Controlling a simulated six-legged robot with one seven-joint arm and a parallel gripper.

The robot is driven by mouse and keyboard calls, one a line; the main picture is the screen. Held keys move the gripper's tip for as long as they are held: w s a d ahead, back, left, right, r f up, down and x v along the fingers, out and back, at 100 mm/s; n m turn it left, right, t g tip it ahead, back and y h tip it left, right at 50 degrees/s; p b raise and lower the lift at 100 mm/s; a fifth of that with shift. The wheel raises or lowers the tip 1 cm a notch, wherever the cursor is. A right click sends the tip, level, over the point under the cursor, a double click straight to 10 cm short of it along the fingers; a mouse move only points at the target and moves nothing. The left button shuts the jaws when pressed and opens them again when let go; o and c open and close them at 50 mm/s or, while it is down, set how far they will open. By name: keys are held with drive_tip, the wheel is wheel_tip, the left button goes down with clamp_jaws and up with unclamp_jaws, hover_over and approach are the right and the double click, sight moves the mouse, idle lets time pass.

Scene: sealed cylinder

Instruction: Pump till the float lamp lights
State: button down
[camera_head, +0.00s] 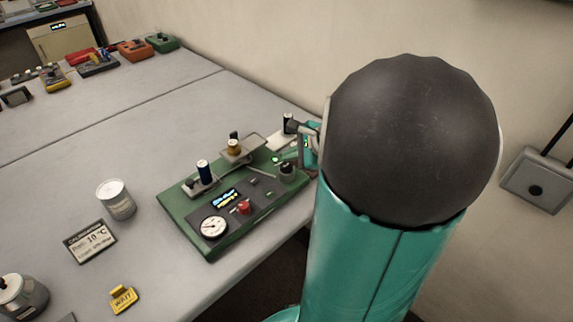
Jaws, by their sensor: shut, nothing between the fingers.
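A green pump board (225,243) sits on the table left of my arm. It carries a round white dial gauge (214,227), a small lit display (226,197), a red knob (243,207), a dark blue cylinder (203,172) and a brass-coloured part (234,147) by a grey plate. A small green spot (275,159) shows near its back right; I cannot tell if it is the float lamp, or lit. My gripper (302,128) shows only in part at the board's back right corner, shut and empty. My arm hides the rest and whatever is behind it.
Several coloured devices line the far table. A wall is behind. The table's middle is clear.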

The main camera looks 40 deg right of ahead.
sight(291, 167)
drive_tip(key=shift+r, duration=0.1)
drive_tip(key=shift+r, duration=2.45)
